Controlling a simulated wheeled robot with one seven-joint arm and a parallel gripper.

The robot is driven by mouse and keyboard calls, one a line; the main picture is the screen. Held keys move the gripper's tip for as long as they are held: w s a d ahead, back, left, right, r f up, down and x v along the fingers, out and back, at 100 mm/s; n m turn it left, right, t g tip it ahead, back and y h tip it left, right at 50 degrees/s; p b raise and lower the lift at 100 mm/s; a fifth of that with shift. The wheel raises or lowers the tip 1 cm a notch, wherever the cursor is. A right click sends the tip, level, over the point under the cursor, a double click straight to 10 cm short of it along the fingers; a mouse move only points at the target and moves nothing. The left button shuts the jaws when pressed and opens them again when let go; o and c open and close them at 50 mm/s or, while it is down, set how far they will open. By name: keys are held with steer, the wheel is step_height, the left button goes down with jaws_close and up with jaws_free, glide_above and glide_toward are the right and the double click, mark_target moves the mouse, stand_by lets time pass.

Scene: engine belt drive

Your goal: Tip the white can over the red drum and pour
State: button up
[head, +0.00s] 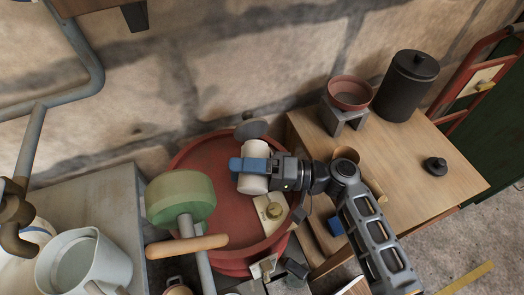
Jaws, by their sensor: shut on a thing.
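The white can (252,183) is over the top of the red drum (200,150), toward its right side. My gripper (250,165) is shut on the can, with a blue finger across its side. The gripper and wrist reach in from the right. A round grey disc (251,130) shows at the can's far end; I cannot tell whether it is part of the can. The can's mouth and any stream from it are not clearly visible. The exact tilt of the can is hard to judge.
A green wheel (181,198) on a grey post with a wooden handle (187,246) stands left of the can. A wooden table (440,150) at right bears a red bowl (349,93) and a black canister (405,86). A white jug (83,262) stands at lower left.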

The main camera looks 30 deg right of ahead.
steer(key=shift+w, duration=0.1)
steer(key=shift+w+d+r+m+p, duration=0.15)
steer(key=shift+r+m+p, duration=0.35)
steer(key=shift+m+p, duration=0.65)
stand_by(0.8)
steer(key=shift+w+d+f+m+p, duration=0.15)
steer(key=shift+f+m+p, duration=0.15)
steer(key=shift+m, duration=0.45)
steer(key=shift+w+d+f+m+p, duration=0.1)
steer(key=shift+w+f+m+p, duration=0.1)
steer(key=shift+m+p, duration=0.35)
stand_by(1.1)
